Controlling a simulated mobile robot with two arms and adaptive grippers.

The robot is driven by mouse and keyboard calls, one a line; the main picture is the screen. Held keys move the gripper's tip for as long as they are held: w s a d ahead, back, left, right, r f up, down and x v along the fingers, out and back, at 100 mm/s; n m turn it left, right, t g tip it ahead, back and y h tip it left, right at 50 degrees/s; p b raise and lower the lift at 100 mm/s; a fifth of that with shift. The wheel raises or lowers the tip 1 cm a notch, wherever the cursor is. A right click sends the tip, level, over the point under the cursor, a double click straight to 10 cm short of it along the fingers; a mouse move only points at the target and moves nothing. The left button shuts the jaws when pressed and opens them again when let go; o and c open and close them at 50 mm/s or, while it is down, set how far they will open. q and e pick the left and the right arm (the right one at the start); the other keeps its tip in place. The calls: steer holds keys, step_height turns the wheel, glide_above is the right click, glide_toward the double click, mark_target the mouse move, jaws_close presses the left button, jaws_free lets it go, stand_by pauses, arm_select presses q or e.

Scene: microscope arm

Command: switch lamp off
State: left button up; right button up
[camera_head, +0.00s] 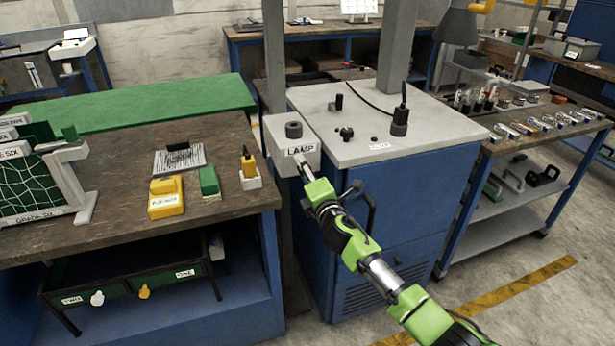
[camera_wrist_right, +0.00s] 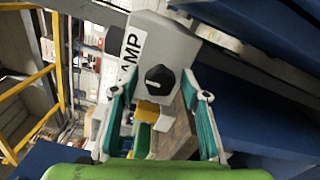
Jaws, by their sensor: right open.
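The grey lamp box (camera_head: 283,158), labelled LAMP, sits at the near left corner of the blue cabinet. A dark round knob (camera_head: 293,130) is on its top. My right gripper (camera_head: 307,178) is at the front of the box, just below the label. In the right wrist view the gripper (camera_wrist_right: 160,94) is open, its teal fingers spread. A dark knob-like part (camera_wrist_right: 160,79) on the grey box (camera_wrist_right: 171,40) shows between the fingers. Nothing shows as held. I cannot tell whether the fingers touch it, or whether it is the knob on top. My left gripper is out of view.
The cabinet's grey top (camera_head: 345,150) carries a black plug-like part (camera_head: 401,115) with a cable and small knobs. A wooden workbench (camera_head: 110,165) at left holds a yellow box (camera_head: 166,197) and a green block (camera_head: 209,181). A grey post (camera_head: 274,60) stands behind the lamp box.

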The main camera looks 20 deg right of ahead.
steer(key=s, duration=1.2)
steer(key=shift+d, duration=0.2)
steer(key=shift+f, duration=0.15)
steer(key=s+d+f+m+g, duration=0.25)
steer(key=s+f, duration=0.25)
steer(key=f, duration=0.8)
steer(key=s+d+f+m+g+h, duration=0.1)
steer(key=s+f+m+g, duration=0.3)
steer(key=f, duration=0.9)
steer(key=s+d+f+m+g, duration=0.1)
steer(key=s+f+m+g, duration=0.15)
steer(key=s+f, duration=0.7)
steer(key=s+a+f+m+g, duration=0.1)
steer(key=s+f+m+g, duration=0.1)
steer(key=s+f, duration=0.6)
steer(key=s+a+f+m+g, duration=0.1)
steer(key=s+f+m+g, duration=0.2)
steer(key=s+f, duration=0.6)
steer(key=s+a+f+m+g, duration=0.1)
steer(key=s+f+m+g, duration=0.2)
steer(key=s, duration=1.9)
step_height(320, 180, down, 6)
steer(key=shift+s+a+r+m, duration=0.1)
steer(key=shift+s+a+m, duration=0.25)
steer(key=shift+m, duration=0.75)
